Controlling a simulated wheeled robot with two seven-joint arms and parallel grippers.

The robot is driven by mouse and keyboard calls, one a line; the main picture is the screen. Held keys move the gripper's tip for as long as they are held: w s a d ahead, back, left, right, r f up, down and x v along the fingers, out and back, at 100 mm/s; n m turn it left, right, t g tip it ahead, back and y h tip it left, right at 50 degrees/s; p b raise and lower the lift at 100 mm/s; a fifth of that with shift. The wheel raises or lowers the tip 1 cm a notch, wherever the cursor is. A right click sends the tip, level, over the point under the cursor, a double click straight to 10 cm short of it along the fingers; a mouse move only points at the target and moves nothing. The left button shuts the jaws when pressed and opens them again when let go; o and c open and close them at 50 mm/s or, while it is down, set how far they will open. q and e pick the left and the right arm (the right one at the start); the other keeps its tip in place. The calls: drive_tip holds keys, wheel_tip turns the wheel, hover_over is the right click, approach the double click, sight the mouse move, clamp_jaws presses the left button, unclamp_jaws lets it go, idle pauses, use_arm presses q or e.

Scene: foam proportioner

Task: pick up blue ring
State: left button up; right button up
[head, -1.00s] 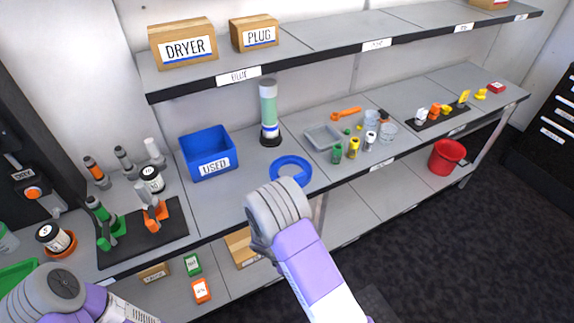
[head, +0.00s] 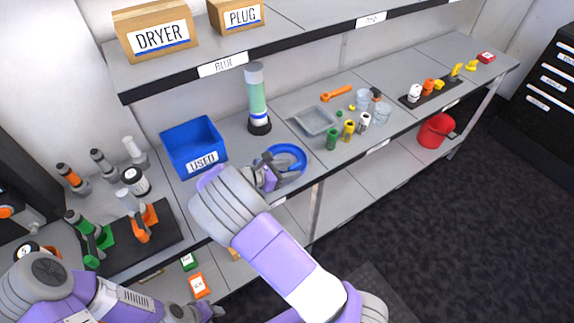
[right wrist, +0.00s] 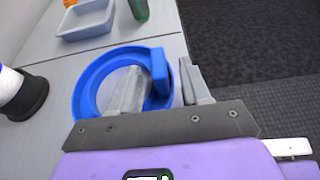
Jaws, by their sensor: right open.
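The blue ring (head: 299,153) lies flat on the grey shelf, near its front edge, right of the blue bin marked USED. It also shows in the right wrist view (right wrist: 86,87), with a raised blue part on its right side. My right gripper (head: 268,176) is at the ring's near left side in the head view. In the right wrist view my right gripper (right wrist: 163,88) is open, one finger over the ring's inside and the other beyond its right side, with the blue wall between them. My left gripper (head: 205,312) shows only partly at the bottom edge.
The USED bin (head: 194,146) and a green-filled cylinder (head: 257,100) stand behind the ring. A grey tray (head: 315,120) and several small bottles stand to its right. The upper shelf (head: 300,30) overhangs the back. A red bucket (head: 436,131) is farther right.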

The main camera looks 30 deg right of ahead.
drive_tip(key=shift+x, duration=1.55)
clamp_jaws()
drive_tip(key=shift+r, duration=0.1)
